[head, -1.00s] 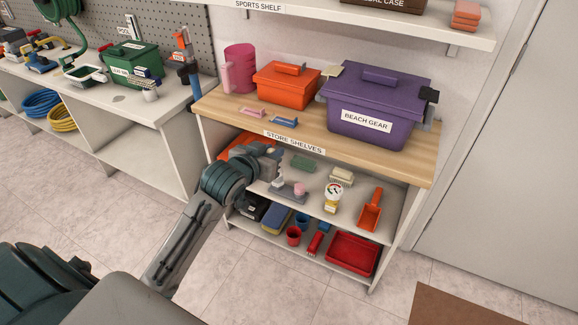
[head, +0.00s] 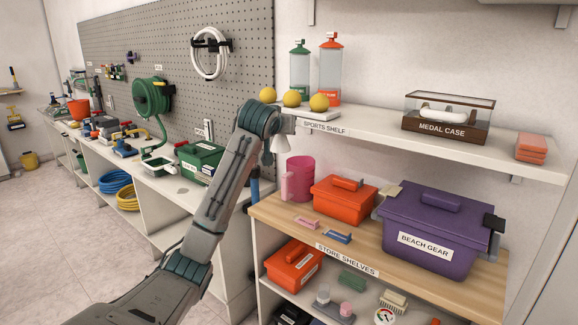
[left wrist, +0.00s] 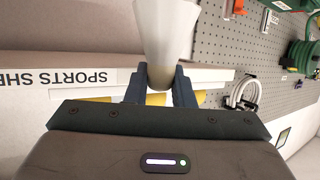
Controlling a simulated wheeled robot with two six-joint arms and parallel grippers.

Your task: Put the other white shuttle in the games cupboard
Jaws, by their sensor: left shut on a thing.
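The white shuttle (left wrist: 165,30) is between the two dark fingers of my left gripper (left wrist: 158,82) in the left wrist view, its pale skirt flaring away from the fingers. In the head view the shuttle (head: 281,144) shows as a small white cone by the end of my left arm, left of the sports shelf and above the pink cup. My left gripper is shut on it; the wrist partly hides the fingers in the head view. No cupboard with a games label shows in either view. My right gripper is out of view.
The sports shelf (head: 375,133) bears yellow balls (head: 292,98), two bottles and a medal case (head: 447,117). Below, the store shelves (head: 275,212) bear a pink cup (head: 300,177), an orange box (head: 343,200) and a purple beach gear box (head: 435,225). A pegboard and long bench run left.

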